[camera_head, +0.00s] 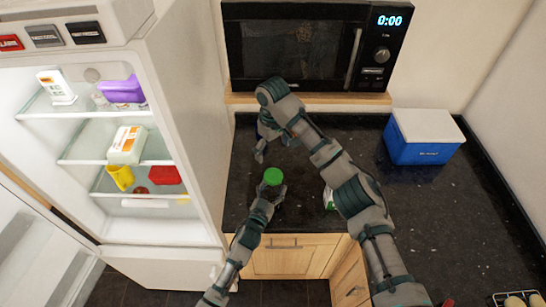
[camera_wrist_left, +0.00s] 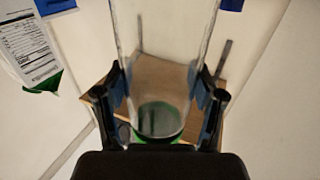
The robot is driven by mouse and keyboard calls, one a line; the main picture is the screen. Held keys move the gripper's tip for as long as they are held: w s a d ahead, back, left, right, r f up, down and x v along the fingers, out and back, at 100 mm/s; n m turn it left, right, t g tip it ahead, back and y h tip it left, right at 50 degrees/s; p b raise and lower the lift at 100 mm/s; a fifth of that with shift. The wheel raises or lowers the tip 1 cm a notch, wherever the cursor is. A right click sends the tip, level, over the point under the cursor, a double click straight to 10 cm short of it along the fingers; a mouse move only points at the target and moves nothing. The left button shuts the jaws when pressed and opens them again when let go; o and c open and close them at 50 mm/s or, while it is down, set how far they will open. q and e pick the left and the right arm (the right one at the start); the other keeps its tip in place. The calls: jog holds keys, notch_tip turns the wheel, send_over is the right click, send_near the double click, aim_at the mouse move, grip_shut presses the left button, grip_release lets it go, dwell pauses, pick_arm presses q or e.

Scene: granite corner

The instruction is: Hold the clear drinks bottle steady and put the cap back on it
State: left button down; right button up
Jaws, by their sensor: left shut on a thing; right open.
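My left gripper (camera_head: 265,197) is shut on the clear bottle (camera_wrist_left: 165,45), which stands between its two fingers in the left wrist view. A green ring shows at the bottle's lower end in that view. In the head view a round green top (camera_head: 273,177), which looks like a cap, shows just above my left gripper; I cannot tell whether it is on the bottle or how it sits. The bottle's clear body is hard to make out there. My right gripper (camera_head: 272,146) is open, farther back over the counter and apart from the green top. My right arm partly hides it.
A white and green carton (camera_head: 328,200) stands partly behind my right arm. A blue cooler with a white lid (camera_head: 425,148) is at the back right. A microwave (camera_head: 310,45) stands at the back, an open fridge (camera_head: 175,120) at left. The right counter (camera_head: 450,230) is mostly clear.

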pick_arm(q)
jog(key=shift+c, duration=0.2)
grip_release()
jog(key=v, duration=1.2)
jog(key=shift+a+f, duration=0.1)
jog(key=shift+f, duration=0.05)
